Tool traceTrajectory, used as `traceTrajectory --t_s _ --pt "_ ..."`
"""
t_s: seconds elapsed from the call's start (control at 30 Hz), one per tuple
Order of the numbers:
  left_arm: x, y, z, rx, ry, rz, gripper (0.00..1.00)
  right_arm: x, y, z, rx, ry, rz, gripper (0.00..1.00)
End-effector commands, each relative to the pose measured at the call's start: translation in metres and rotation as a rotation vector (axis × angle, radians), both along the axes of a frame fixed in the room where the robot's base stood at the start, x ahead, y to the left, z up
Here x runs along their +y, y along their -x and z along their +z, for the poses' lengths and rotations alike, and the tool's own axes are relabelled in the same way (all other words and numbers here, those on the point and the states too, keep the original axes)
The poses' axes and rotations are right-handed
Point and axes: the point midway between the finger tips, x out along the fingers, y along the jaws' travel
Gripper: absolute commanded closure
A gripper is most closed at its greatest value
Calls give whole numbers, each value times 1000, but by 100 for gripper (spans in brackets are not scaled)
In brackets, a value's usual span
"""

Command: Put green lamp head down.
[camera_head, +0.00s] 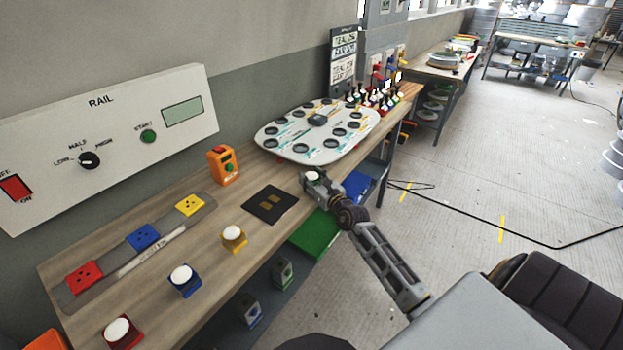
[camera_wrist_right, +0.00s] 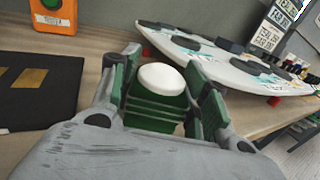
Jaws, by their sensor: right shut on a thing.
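The green lamp head (camera_wrist_right: 158,108), a green block with a white dome (camera_wrist_right: 161,77), is between the fingers of my right gripper (camera_wrist_right: 163,95), which is shut on it. In the head view my right gripper (camera_head: 320,183) is over the bench (camera_head: 300,172) near its front edge, right of a black pad (camera_head: 270,204). The dome points up. The lamp's underside is hidden, so I cannot tell whether it touches the bench. My left gripper is not in view.
Red (camera_head: 122,333), blue (camera_head: 185,280) and yellow (camera_head: 234,239) lamp heads stand along the front edge. A grey rail (camera_head: 125,262) holds red, blue and yellow sockets. A large pale board (camera_head: 318,131) lies beyond the gripper.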

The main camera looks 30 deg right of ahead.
Motion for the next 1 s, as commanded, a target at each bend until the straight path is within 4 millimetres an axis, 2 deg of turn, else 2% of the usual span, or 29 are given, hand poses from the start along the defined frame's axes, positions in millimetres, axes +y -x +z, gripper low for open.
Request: traceTrajectory --t_s 0.23,0.27,0.4,1.0 --pt "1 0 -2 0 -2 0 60 0 0 -3 -1 0 0 83" --pt "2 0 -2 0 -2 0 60 0 0 -3 0 0 0 52" --pt "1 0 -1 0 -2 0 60 0 0 -2 0 0 0 34" --pt "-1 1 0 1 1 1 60 0 4 0 1 0 0 33"
